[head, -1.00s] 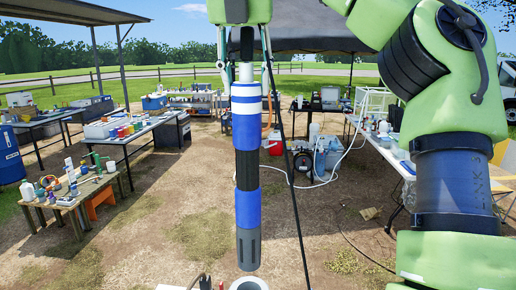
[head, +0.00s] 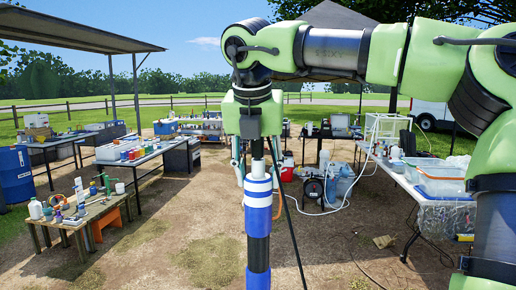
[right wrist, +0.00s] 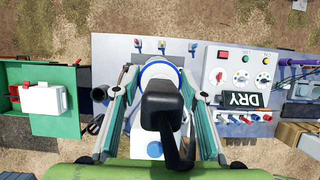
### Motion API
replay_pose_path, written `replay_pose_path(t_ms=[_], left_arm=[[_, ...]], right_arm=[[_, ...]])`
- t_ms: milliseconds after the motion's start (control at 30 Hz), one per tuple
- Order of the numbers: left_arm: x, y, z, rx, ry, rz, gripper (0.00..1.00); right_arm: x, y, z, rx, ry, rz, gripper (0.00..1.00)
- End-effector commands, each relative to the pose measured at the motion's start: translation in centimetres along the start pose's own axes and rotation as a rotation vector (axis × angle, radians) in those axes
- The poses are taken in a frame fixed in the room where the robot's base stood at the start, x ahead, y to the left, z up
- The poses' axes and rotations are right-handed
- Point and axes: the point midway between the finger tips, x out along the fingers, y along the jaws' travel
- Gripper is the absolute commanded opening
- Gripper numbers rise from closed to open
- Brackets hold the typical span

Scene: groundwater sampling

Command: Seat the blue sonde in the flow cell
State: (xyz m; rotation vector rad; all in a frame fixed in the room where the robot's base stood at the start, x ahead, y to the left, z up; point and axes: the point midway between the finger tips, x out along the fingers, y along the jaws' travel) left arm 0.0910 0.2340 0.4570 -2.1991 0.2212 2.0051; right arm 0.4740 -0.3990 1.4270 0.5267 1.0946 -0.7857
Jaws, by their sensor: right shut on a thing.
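The blue sonde (head: 257,222) hangs upright in the head view, with blue, white and black bands. Its lower end is below the picture edge. My right gripper (head: 258,172) points down and is shut on the sonde's top. In the right wrist view, the gripper's fingers (right wrist: 163,85) flank the sonde's black cap (right wrist: 163,105). A white and blue ring shows behind the cap; I cannot tell whether it belongs to the sonde or the flow cell. The flow cell is not identifiable now, so seating cannot be judged. My left gripper is not in view.
A black cable runs down beside the sonde. Tables with bottles (head: 82,215) and trays (head: 440,172) stand at both sides.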

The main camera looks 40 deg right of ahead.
Motion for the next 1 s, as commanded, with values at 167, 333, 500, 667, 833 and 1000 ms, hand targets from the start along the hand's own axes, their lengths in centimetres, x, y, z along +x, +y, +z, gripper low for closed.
replay_pose_path(t_ms=[167, 333, 500, 667, 833, 1000], left_arm=[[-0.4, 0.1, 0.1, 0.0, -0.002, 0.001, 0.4], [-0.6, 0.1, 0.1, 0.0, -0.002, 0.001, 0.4], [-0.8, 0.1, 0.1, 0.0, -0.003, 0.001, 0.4], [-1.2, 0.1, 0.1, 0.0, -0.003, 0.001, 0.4], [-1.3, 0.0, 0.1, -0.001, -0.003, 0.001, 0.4], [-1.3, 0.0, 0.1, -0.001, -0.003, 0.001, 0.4]], right_arm=[[2.8, 0.0, -1.2, 0.0, -0.005, 0.003, 0.0], [4.6, 0.1, -1.9, 0.001, -0.006, 0.004, 0.0], [5.5, 0.1, -2.2, 0.0, -0.006, 0.005, 0.0], [7.3, 0.0, -3.0, -0.001, -0.006, 0.003, 0.0], [8.4, 0.1, -3.5, 0.0, -0.005, 0.005, 0.0], [8.5, 0.1, -3.5, 0.001, -0.006, 0.006, 0.0]])
